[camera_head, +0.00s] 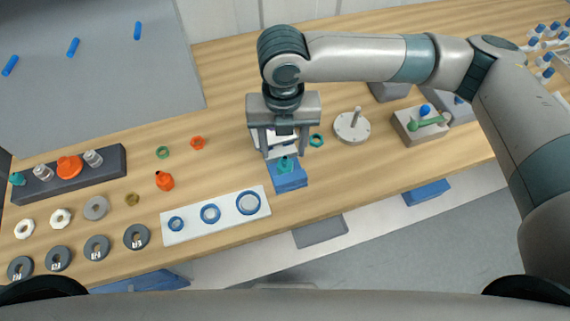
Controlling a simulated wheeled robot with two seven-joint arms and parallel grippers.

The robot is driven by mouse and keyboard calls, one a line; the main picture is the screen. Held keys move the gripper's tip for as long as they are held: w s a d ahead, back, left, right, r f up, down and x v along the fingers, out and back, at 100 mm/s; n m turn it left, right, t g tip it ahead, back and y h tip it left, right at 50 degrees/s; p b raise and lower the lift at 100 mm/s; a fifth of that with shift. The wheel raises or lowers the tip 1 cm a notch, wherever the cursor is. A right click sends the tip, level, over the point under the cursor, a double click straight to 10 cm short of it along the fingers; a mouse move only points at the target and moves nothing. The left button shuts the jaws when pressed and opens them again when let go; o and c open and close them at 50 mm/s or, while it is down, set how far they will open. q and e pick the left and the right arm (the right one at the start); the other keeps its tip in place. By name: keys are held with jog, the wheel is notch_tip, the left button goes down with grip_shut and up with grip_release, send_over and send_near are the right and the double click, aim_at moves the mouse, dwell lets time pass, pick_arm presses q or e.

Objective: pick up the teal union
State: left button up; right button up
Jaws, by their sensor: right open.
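A small teal fitting (285,164), which looks like the teal union, stands on a blue block (291,182) near the table's front edge. My right gripper (281,154) is directly above it, pointing down. Its fingers are apart around or just over the fitting's top; I cannot tell if they touch it. The gripper partly hides the fitting. Another teal piece (17,179) sits at the left end of a dark rack (112,165). A teal ring (316,140) lies just right of the gripper. My left gripper is out of view.
A white board (182,211) with blue rings lies left of the block. An orange fitting (164,181) and several dark weights (136,237) are farther left. A round plate with a peg (352,127) and a grey block with a green handle (427,123) stand to the right.

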aim_at(285, 158)
jog(key=shift+d+f+p, duration=0.1)
jog(key=shift+f+p, duration=0.35)
notch_tip(285, 158, down, 3)
jog(key=shift+d+f+p, duration=0.1)
jog(key=shift+p, duration=0.55)
jog(key=shift+f, duration=0.5)
jog(key=c, duration=1.1)
